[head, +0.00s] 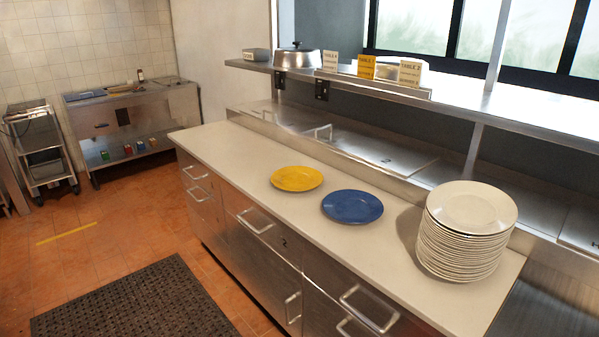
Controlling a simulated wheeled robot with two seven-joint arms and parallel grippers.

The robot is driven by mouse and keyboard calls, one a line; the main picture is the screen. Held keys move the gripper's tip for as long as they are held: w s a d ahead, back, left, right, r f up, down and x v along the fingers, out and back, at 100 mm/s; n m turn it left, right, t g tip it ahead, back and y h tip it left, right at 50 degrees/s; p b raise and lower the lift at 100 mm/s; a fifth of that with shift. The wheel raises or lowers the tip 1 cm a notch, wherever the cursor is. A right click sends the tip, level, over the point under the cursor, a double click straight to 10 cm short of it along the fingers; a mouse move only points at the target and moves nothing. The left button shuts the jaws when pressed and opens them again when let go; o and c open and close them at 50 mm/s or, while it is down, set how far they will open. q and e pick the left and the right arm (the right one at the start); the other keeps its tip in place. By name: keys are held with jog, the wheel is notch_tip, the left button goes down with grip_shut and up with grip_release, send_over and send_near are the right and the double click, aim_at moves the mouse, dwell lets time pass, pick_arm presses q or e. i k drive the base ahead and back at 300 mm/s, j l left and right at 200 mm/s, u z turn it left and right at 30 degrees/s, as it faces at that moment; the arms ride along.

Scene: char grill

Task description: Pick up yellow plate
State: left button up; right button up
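The yellow plate (297,178) lies flat on the pale counter top (236,151), left of a blue plate (352,206). The two plates are close together with a small gap between them, and nothing covers the yellow one. Neither of my grippers shows in the head view.
A tall stack of white plates (463,240) stands at the counter's right end. A steel shelf (520,112) with a lidded pot (297,58) and small table cards (366,66) runs above and behind the counter. Drawer handles (369,308) stick out in front. A dark mat (150,305) lies on the floor.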

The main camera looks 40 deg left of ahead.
aim_at(293, 178)
jog(key=i+j, duration=0.1)
jog(key=j, duration=0.55)
jog(key=i+j+z, duration=0.15)
jog(key=j, duration=1.2)
jog(key=i+j, duration=0.15)
jog(key=j, duration=0.35)
jog(key=i+j+z, duration=0.1)
jog(key=j, duration=0.4)
jog(key=i+j, duration=0.15)
jog(key=j, duration=0.3)
jog(key=i+j+z, duration=0.1)
jog(key=j, duration=0.4)
